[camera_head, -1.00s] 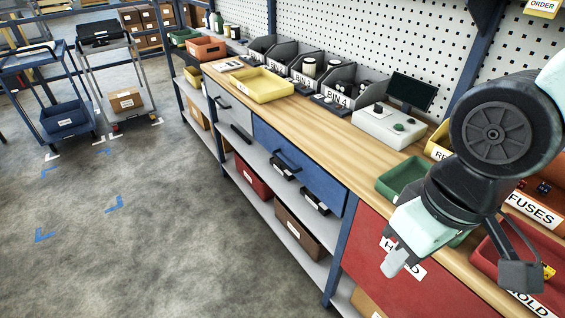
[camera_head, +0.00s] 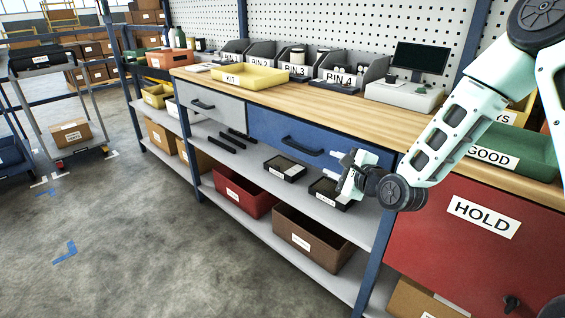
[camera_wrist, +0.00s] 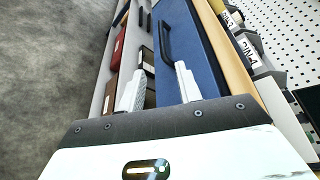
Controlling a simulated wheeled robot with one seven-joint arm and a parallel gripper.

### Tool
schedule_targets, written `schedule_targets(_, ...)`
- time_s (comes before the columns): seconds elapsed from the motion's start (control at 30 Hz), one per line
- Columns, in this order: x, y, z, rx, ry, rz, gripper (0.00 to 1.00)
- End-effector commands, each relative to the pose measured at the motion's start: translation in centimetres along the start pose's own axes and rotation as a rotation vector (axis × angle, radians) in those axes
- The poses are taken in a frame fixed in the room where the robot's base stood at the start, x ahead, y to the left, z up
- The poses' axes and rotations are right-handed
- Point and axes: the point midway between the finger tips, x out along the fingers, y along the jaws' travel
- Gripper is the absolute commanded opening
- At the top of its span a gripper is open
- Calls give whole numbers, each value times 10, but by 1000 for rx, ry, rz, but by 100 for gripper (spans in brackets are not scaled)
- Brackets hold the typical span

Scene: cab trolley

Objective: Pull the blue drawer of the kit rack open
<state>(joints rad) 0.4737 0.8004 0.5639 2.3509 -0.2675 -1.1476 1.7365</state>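The blue drawer (camera_head: 345,150) sits shut under the wooden worktop, between a grey drawer and a red panel. Its dark bar handle (camera_head: 302,147) is on the blue front. In the wrist view the blue front (camera_wrist: 192,50) and handle (camera_wrist: 165,42) lie ahead of the fingers. My gripper (camera_head: 331,164) is in front of the drawer's right part, right of the handle and slightly lower in the head view. In the wrist view my gripper (camera_wrist: 162,68) has its two fingers spread and empty, with the handle beyond the tips, apart from them.
The grey drawer (camera_head: 212,104) is left, the red HOLD panel (camera_head: 465,240) right. Below, a shelf holds black trays (camera_head: 285,168); lower stand a red bin (camera_head: 240,193) and a brown bin (camera_head: 305,240). A yellow tray (camera_head: 250,79) is on the worktop. Floor in front is clear.

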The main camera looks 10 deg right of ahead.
Motion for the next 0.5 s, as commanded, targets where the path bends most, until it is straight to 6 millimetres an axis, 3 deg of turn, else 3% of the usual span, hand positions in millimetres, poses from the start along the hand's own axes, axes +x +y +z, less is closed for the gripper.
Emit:
schedule_targets(0.17,13,-2,-3,24,-2,-19,34)
schedule_targets(0.5,79,-2,-2,20,-2,-18,34)
